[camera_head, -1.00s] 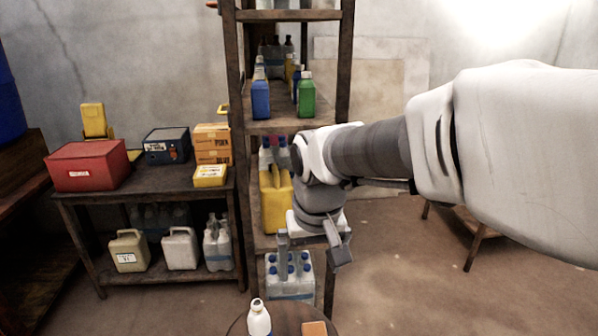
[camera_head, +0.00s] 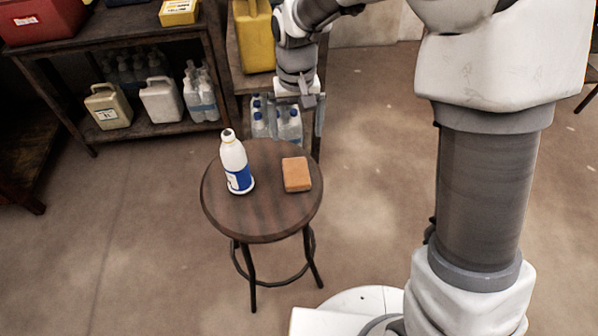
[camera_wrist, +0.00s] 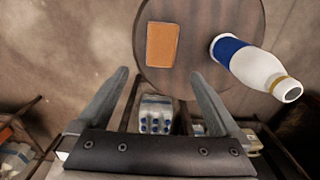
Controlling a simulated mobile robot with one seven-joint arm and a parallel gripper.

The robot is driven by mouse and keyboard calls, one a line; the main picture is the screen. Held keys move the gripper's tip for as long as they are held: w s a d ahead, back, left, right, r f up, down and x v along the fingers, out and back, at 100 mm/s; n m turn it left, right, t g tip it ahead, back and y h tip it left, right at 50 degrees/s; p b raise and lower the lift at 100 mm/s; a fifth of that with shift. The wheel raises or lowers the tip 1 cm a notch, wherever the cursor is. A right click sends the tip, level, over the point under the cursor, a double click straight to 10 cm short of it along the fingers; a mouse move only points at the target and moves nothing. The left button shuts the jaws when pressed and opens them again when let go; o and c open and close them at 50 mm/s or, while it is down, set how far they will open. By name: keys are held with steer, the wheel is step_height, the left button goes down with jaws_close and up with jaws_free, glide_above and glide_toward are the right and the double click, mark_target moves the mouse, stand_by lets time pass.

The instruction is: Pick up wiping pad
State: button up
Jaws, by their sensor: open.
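The wiping pad, an orange-brown block (camera_head: 296,174), lies flat on the right part of a round dark wooden stool (camera_head: 262,222). It also shows in the wrist view (camera_wrist: 162,45), near the edge of the stool top (camera_wrist: 198,62). My gripper (camera_head: 305,120) is above and behind the stool in the head view, apart from the pad. In the wrist view its two fingers (camera_wrist: 160,80) are spread wide with nothing held between them, and the pad appears beyond their tips.
A white bottle with a blue label (camera_head: 236,165) stands upright on the stool, left of the pad, and also shows in the wrist view (camera_wrist: 255,68). A shelf with clear blue-capped bottles (camera_head: 290,128) is behind. Jugs (camera_head: 160,102) stand on the left rack. Floor around the stool is open.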

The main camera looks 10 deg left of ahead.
steer(key=b, duration=0.2)
glide_above(296, 171)
steer(key=f, duration=0.8)
steer(key=shift+w+d+f, duration=0.1)
steer(key=shift+w+f, duration=0.1)
steer(key=shift+f, duration=0.05)
steer(key=f+b, duration=0.3)
steer(key=f, duration=0.2)
steer(key=shift+s+f, duration=0.15)
steer(key=shift+s, duration=0.05)
steer(key=c, duration=1.2)
step_height(296, 171, up, 5)
steer(key=shift+r+p, duration=0.1)
steer(key=shift+p, duration=1.15)
steer(key=s+d+r+p, duration=0.1)
steer(key=d+r, duration=0.1)
steer(key=d, duration=0.1)
steer(key=s+d+r+p, duration=0.1)
steer(key=s+d+r, duration=0.1)
steer(key=d, duration=0.2)
steer(key=s+d+r+p, duration=0.1)
steer(key=d+r, duration=0.1)
steer(key=d, duration=0.1)
steer(key=shift+s+d, duration=0.15)
steer(key=shift+d, duration=0.2)
